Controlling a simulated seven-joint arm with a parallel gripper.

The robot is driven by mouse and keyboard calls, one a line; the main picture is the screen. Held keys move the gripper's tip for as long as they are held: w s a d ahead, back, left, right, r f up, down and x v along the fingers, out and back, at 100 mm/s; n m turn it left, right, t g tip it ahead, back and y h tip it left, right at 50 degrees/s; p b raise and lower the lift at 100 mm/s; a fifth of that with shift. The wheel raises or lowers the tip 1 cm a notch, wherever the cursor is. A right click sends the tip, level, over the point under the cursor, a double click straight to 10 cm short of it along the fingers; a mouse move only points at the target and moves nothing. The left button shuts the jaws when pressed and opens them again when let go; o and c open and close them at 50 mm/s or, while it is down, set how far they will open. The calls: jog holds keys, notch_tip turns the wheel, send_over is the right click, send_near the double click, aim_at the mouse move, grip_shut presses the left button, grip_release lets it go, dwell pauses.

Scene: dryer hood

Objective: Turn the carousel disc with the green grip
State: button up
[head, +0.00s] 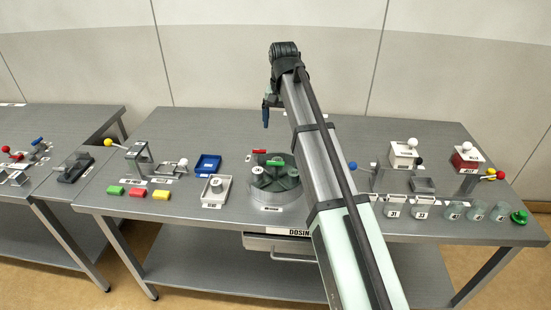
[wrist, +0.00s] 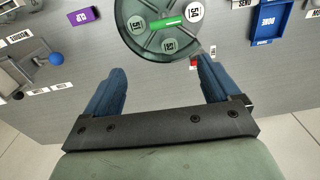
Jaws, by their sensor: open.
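The round carousel disc (head: 288,183) sits on the table in the middle of the head view, partly beside my arm. Its green grip (head: 275,163) lies across the top. In the wrist view the greenish disc (wrist: 135,42) is at the top edge, partly cut off, with the green grip (wrist: 170,22) and several numbered round labels. My gripper (head: 266,115) is above and behind the disc in the head view. In the wrist view my gripper (wrist: 160,70) is open and empty, its blue fingers apart below the disc, not touching the green grip.
A red grip (head: 259,151) is just behind the green one. A blue tray (head: 208,164) and a grey tray (head: 220,190) stand left of the carousel. A blue-knobbed lever (head: 353,166) and jars (head: 453,210) are on the right. A drawer (head: 280,246) is below.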

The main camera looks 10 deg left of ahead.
jog(key=s+a, duration=0.1)
jog(key=a, duration=0.1)
send_over(275, 171)
jog(key=f, duration=1.3)
jog(key=shift+w+f, duration=0.3)
jog(key=shift+w, duration=0.1)
jog(key=c, duration=1.5)
